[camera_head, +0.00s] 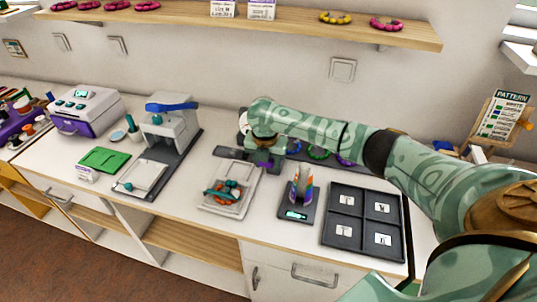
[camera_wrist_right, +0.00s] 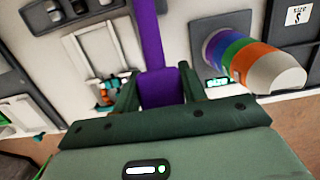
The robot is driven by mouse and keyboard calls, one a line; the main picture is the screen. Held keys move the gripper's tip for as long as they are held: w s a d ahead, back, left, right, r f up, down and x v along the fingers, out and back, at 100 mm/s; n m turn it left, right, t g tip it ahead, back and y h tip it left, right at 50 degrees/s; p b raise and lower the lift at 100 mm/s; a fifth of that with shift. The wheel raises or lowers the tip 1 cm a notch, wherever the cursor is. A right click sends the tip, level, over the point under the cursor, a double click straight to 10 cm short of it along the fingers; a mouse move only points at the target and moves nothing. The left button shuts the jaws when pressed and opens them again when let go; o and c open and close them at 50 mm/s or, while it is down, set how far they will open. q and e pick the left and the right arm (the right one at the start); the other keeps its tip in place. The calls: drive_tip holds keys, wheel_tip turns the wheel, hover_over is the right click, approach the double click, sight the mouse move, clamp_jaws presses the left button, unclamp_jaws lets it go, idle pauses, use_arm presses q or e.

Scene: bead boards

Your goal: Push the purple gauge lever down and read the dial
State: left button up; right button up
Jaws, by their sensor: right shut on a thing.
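The purple gauge lever (camera_wrist_right: 151,45) runs down the middle of the right wrist view, and its lower end sits between my gripper's fingers. My right gripper (camera_wrist_right: 158,88) is shut on it. In the head view the right gripper (camera_head: 265,155) is at the gauge at the back of the counter, with a bit of purple showing at its fingers. The gauge's dark base (camera_head: 228,153) shows to the left of the gripper. A pale round edge (camera_head: 243,119), perhaps the dial, is mostly hidden behind my arm, and no reading shows. My left gripper is not in view.
In front of the gauge are a white tray (camera_head: 239,207) with beads and a striped cone (camera_head: 300,186) on a dark stand with a display. A four-part sorting tray (camera_head: 384,249) is at right. A blue-handled press (camera_head: 172,124) is at left. A shelf (camera_head: 290,22) hangs above.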

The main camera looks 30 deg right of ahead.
drive_tip(key=f+t+h, duration=0.1)
drive_tip(key=f+t+h+p, duration=0.1)
drive_tip(key=f, duration=0.1)
drive_tip(key=f+t+h+p, duration=0.1)
drive_tip(key=f, duration=0.1)
drive_tip(key=shift+s+a+f+h, duration=0.25)
drive_tip(key=shift+s+a+h, duration=0.1)
drive_tip(key=shift+h, duration=0.05)
drive_tip(key=shift+w+d+f+t+h, duration=0.1)
drive_tip(key=shift+f+t+h, duration=0.4)
drive_tip(key=shift+f, duration=0.25)
drive_tip(key=shift+w+d+f+t+h, duration=0.1)
drive_tip(key=shift+f+t+h, duration=0.4)
drive_tip(key=shift+f, duration=0.25)
